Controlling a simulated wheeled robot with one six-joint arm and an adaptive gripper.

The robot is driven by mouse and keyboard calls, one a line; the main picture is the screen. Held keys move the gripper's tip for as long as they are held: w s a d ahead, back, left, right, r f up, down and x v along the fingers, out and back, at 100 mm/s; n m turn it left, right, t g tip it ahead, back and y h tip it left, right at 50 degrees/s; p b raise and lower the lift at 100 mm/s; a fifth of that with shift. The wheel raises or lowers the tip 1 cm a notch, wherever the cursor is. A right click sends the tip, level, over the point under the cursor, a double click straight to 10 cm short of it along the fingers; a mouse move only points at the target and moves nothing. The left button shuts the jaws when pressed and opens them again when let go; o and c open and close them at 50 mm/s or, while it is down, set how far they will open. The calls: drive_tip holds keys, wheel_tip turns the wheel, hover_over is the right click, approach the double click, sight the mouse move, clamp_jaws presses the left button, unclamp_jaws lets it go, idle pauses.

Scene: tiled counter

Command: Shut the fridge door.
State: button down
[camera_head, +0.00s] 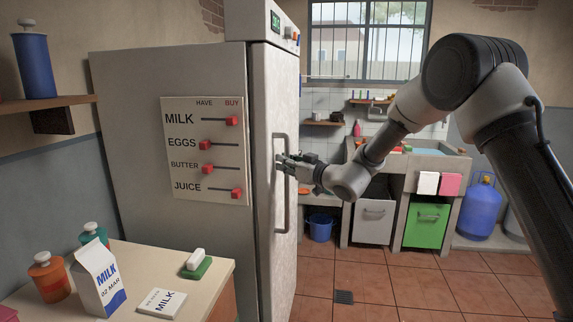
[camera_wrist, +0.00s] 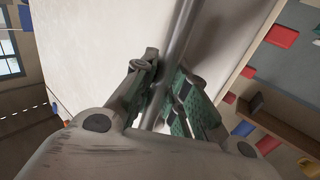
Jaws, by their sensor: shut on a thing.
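The fridge (camera_head: 130,120) stands at the left in the head view, its grey side toward me. Its pale door (camera_head: 262,90) faces right and looks near flush with the body; I see no clear gap, but cannot tell if it is fully shut. A vertical bar handle (camera_head: 280,215) runs down the door. My gripper (camera_head: 281,161) is at the handle's upper part, reaching in from the right. In the wrist view, the handle bar (camera_wrist: 180,35) passes between the green-padded fingers of my gripper (camera_wrist: 168,90), which are closed on it. The door surface (camera_wrist: 95,45) lies behind.
A counter (camera_head: 215,270) at the front left holds a milk carton (camera_head: 98,280), jars and a sponge. A sink counter (camera_head: 430,162) with a green bin (camera_head: 427,226) and a blue gas bottle (camera_head: 480,208) stand at the back.

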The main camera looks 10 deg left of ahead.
drive_tip(key=c, duration=1.4)
unclamp_jaws()
drive_tip(key=shift+s+a+f, duration=0.1)
drive_tip(key=shift+s+a, duration=0.25)
drive_tip(key=shift+s, duration=0.05)
drive_tip(key=shift+w+d, duration=0.1)
drive_tip(key=shift+w, duration=0.05)
drive_tip(key=shift+d, duration=0.1)
drive_tip(key=v, duration=1.2)
